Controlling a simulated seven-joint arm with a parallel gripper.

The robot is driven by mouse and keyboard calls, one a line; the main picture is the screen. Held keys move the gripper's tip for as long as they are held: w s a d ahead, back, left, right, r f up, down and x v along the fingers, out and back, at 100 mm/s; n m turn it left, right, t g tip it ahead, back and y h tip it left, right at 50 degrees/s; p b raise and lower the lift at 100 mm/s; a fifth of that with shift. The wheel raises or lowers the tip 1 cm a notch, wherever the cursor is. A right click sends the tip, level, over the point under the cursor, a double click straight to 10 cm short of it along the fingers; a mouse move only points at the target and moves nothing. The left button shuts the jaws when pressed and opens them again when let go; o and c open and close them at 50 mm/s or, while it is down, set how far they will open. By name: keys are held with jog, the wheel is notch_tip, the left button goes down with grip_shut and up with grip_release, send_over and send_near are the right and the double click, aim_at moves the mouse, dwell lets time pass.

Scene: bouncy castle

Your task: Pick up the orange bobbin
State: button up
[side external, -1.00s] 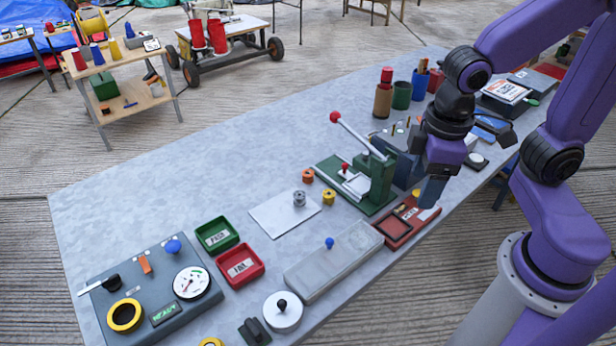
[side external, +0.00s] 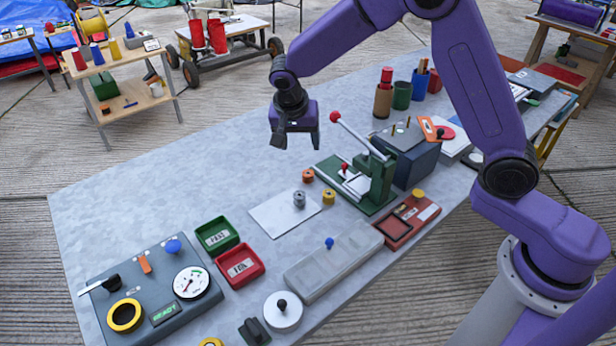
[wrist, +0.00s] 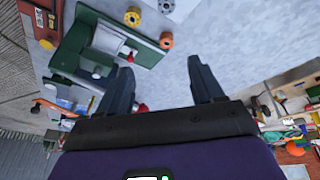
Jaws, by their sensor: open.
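The orange bobbin (side external: 307,175) stands on the grey table, left of the green lever press (side external: 372,180). A yellow bobbin (side external: 328,196) and a grey bobbin (side external: 299,199) are close to it. In the wrist view the orange bobbin (wrist: 166,41) is near the top, beyond the fingertips. My gripper (side external: 297,140) is open and empty, raised above the table behind the bobbin and apart from it. Its two spread fingers also show in the wrist view (wrist: 160,76).
The press's red-knobbed lever (side external: 335,117) rises to the right of my gripper. A white sheet (side external: 283,215) lies under the grey bobbin. Green (side external: 217,247) and red (side external: 240,281) trays are at the front left. The table's back left is bare.

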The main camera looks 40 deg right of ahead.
jog(key=w+d+f+m, duration=0.2)
jog(key=w+f+m, duration=0.1)
jog(key=w, duration=0.1)
send_near(307, 174)
jog(key=shift+m+h, duration=0.4)
jog(key=x, duration=0.7)
jog(key=shift+s+a+f, duration=0.15)
jog(key=shift+f, duration=0.4)
jog(key=shift+c, duration=0.4)
jog(key=c, duration=1)
jog(key=shift+c, duration=0.2)
